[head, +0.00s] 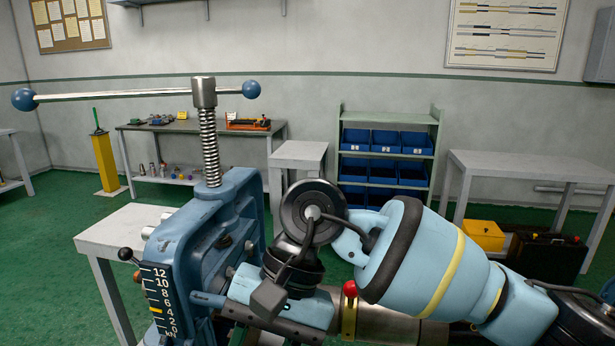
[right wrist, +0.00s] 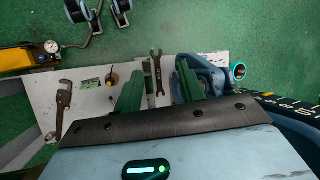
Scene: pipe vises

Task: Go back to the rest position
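My right arm comes in from the right in the head view, with its wrist bent down in front of the blue vise (head: 230,205). The right gripper's fingers are hard to make out there. In the right wrist view the green fingers of my right gripper (right wrist: 157,80) stand apart with nothing held between them. A wrench (right wrist: 158,68) lies on the grey table (right wrist: 105,72) beyond the gap. Blue vise parts (right wrist: 208,76) show just right of the right finger; I cannot tell if they touch. My left gripper is out of view.
The vise's tall screw carries a long handle bar (head: 130,94) with blue ball ends. A red-topped lever (head: 350,290) stands beside my forearm. Behind are a shelf of blue bins (head: 385,141), a workbench (head: 165,127) and a grey table (head: 520,162).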

